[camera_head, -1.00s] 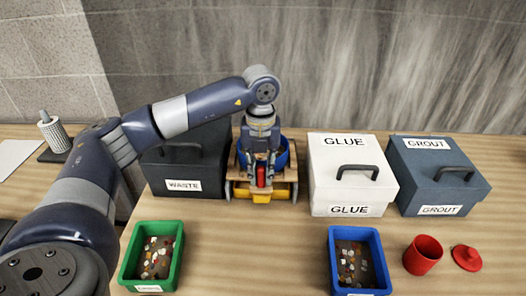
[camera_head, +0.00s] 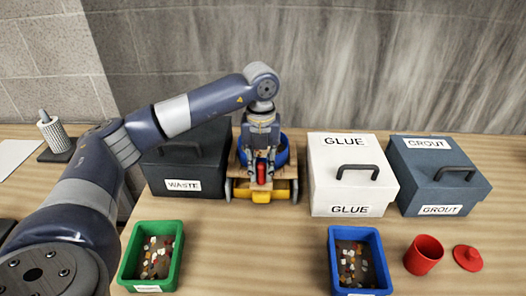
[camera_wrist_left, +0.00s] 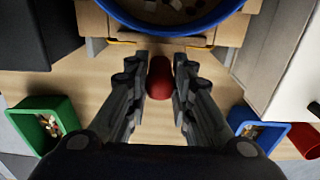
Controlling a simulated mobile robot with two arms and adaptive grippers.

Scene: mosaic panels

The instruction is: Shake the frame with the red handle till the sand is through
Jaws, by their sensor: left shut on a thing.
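The wooden frame (camera_head: 240,168) with the red handle (camera_head: 262,174) stands at the back middle of the table, carrying a round blue sieve (camera_head: 284,152). A yellow tray (camera_head: 261,192) shows below it at the front. My left gripper (camera_head: 262,163) reaches down and is shut on the red handle. In the left wrist view the red handle (camera_wrist_left: 160,78) lies between its two fingers (camera_wrist_left: 160,88), with the blue sieve rim (camera_wrist_left: 170,28) beyond and a few loose pieces inside. Any sand in the sieve cannot be made out. My right gripper is not in view.
A dark WASTE box (camera_head: 186,165) stands close left of the frame. A white GLUE box (camera_head: 350,180) and grey GROUT box (camera_head: 440,185) stand right. Green (camera_head: 127,262) and blue (camera_head: 383,265) bins of pieces, a red cup (camera_head: 423,256) and lid (camera_head: 467,258) are nearer.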

